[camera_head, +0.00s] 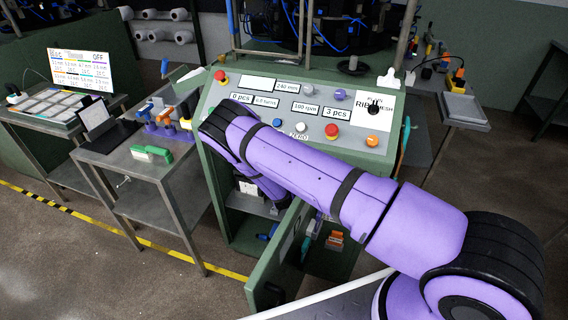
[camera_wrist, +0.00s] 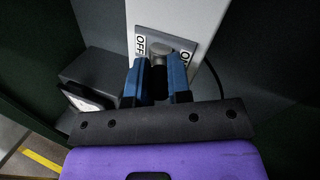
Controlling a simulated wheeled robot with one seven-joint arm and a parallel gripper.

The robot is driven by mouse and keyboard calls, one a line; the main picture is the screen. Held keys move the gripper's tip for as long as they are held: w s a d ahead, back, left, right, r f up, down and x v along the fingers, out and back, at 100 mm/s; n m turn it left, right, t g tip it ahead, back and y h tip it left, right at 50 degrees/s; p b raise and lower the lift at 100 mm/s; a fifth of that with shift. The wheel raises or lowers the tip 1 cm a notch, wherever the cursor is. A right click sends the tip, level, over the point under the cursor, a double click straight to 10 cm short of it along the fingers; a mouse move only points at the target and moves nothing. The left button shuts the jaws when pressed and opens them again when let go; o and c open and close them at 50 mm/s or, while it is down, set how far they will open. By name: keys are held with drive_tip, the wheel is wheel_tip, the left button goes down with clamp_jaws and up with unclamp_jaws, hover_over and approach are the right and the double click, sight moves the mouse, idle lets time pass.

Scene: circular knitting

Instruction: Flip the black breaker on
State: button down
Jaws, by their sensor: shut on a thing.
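In the wrist view, the breaker (camera_wrist: 153,45) is a round grey part on a grey plate, fixed to a pale box. An OFF label (camera_wrist: 140,44) is to its left and a partly covered ON label (camera_wrist: 184,56) to its right. My gripper (camera_wrist: 158,66) has blue fingers on either side of the breaker's handle and is shut on it. The fingers hide most of the handle, so its exact position is hard to tell. In the head view, my purple arm reaches down into the machine's cabinet and hides the gripper and breaker.
The green cabinet door (camera_head: 280,262) stands open beside my arm. The control panel (camera_head: 262,82) with buttons and displays is above. A dark block with a pale dial (camera_wrist: 84,98) is left of the breaker box. Side tables (camera_head: 128,168) stand at left.

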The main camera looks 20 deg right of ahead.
drive_tip(key=c, duration=1.1)
unclamp_jaws()
drive_tip(key=shift+o, duration=0.2)
